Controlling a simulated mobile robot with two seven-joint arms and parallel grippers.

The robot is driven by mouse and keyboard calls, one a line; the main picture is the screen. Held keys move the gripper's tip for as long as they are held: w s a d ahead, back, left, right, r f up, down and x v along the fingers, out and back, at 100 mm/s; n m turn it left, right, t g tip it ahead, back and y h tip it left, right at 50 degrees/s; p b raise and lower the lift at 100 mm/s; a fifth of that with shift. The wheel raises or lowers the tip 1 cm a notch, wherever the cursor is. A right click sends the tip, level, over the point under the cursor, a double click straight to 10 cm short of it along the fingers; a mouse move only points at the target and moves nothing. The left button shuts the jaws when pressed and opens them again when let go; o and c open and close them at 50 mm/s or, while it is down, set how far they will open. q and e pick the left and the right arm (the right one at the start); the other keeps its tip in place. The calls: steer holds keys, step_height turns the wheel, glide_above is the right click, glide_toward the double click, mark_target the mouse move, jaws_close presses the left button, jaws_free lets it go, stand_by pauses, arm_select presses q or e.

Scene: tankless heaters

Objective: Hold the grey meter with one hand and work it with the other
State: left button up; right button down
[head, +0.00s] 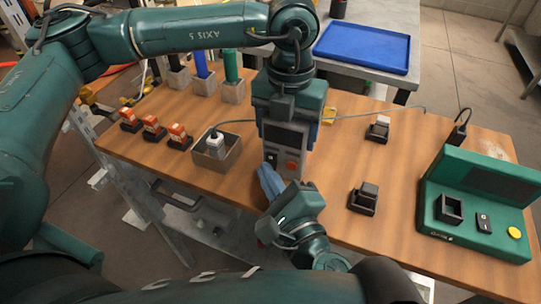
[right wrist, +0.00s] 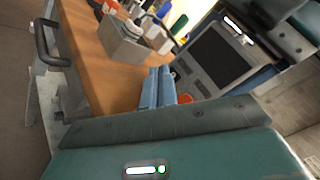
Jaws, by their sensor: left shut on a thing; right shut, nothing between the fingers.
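The grey meter (head: 284,148) is upright above the wooden table, with a dark screen, a red knob (head: 292,165) and a black part beside the knob. My left gripper (head: 290,118) is shut on the meter's upper part from above; its fingertips are mostly hidden. The right wrist view shows the meter (right wrist: 221,58) tilted, with the red knob (right wrist: 185,98) low on its face. My right gripper (head: 268,180) is shut and empty, with its blue fingers just left of the meter's lower end. In the right wrist view its fingertips (right wrist: 158,84) are close to the knob; I cannot tell if they touch.
An open metal box (head: 232,160) holding a white plug stands left of the meter. Several red-orange parts (head: 152,126) are farther left. Black blocks (head: 363,199) and a green station (head: 470,205) are on the right. A blue tray (head: 362,47) lies on the back table.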

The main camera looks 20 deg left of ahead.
steer(key=shift+s, duration=0.15)
steer(key=s, duration=0.5)
steer(key=shift+f, duration=0.3)
stand_by(0.4)
arm_select(q)
steer(key=o, duration=1.3)
steer(key=shift+r, duration=0.1)
